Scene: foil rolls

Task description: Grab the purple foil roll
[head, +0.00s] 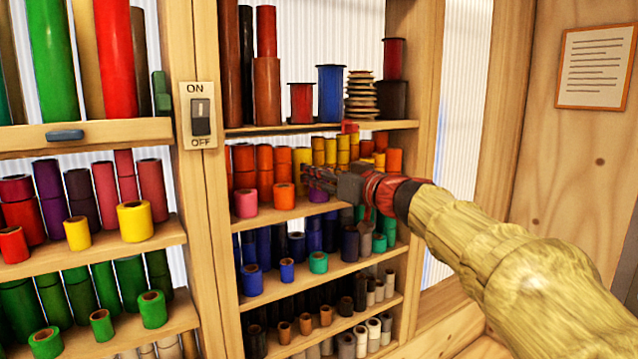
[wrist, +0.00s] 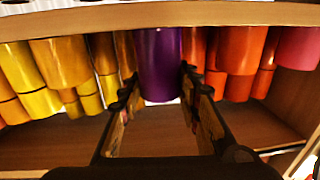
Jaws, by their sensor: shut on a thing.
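The purple foil roll (wrist: 158,60) stands between the two fingertips of my gripper (wrist: 158,82) in the wrist view, which appears upside down. The fingers are shut on its sides. Its end against the shelf board is at the top of that view. In the head view my gripper (head: 322,180) reaches in from the right to the middle shelf of the right-hand rack, among orange and yellow rolls. Another purple roll (head: 52,214) stands in the left rack, away from my gripper.
Orange rolls (wrist: 240,55) and yellow rolls (wrist: 62,60) stand close on both sides of the held roll. A pink roll (head: 245,203) is at the shelf's left front. The shelf board above (head: 320,128) and the rack's right post (head: 428,120) bound the space.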

